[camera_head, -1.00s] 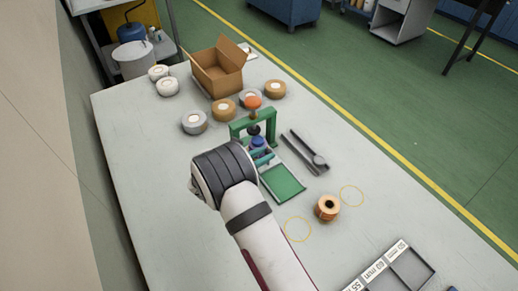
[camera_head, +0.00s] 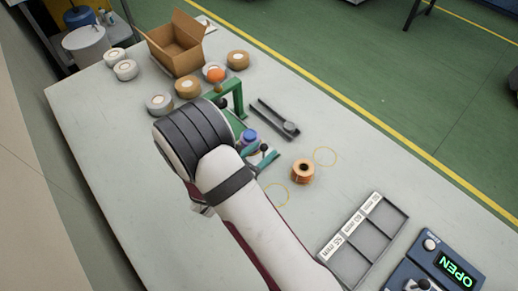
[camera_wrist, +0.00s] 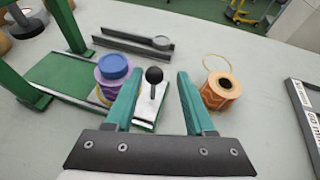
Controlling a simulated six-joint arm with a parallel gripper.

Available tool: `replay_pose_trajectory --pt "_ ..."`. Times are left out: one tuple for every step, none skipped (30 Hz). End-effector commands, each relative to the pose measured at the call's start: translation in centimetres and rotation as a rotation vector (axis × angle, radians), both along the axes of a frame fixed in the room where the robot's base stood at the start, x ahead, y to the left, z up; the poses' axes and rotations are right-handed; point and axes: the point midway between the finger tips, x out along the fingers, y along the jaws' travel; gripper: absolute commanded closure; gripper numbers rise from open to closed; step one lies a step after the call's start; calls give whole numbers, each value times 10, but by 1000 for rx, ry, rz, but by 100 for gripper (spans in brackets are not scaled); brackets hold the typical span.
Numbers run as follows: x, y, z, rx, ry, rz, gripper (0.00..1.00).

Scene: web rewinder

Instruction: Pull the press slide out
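The press has a green frame (camera_head: 237,92) and a green base plate (camera_wrist: 62,76). In the wrist view its pale slide plate (camera_wrist: 146,118) lies out from under the frame, at the near end of the base. A purple spool with a blue top (camera_wrist: 113,68) sits on the slide side, left of a black ball knob (camera_wrist: 153,75) on a thin stem. My gripper (camera_wrist: 158,76) has its teal fingers on either side of the knob, with gaps visible, so it looks open. My arm hides part of the press in the head view.
An orange-brown roll (camera_head: 302,172) stands right of the press, beside yellow circles. A grey channel-shaped holder (camera_head: 275,118) lies behind it. A labelled tray (camera_head: 367,242) and control box (camera_head: 436,262) are at lower right. Tape rolls and a cardboard box (camera_head: 175,45) stand behind.

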Motion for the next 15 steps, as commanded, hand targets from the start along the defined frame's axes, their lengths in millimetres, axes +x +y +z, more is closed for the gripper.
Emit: replay_pose_trajectory --pt "0 0 0 0 0 1 40" --pt "0 1 0 1 0 2 40" --pt "1 1 0 1 -1 3 40" --pt "1 1 0 1 -1 3 40" --pt "1 1 0 1 -1 4 40" --pt "1 1 0 1 -1 4 40" --pt "1 2 0 2 -1 5 40" --pt "1 2 0 2 -1 5 40" --pt "0 3 1 2 -1 6 40" --pt "-1 4 1 2 -1 6 40" --pt "-3 5 2 2 -1 8 40" --pt "-7 8 4 2 -1 9 40" --pt "-12 11 7 3 -1 10 40" --pt "-17 14 9 3 -2 11 40" --pt "-26 20 14 4 -2 12 40"
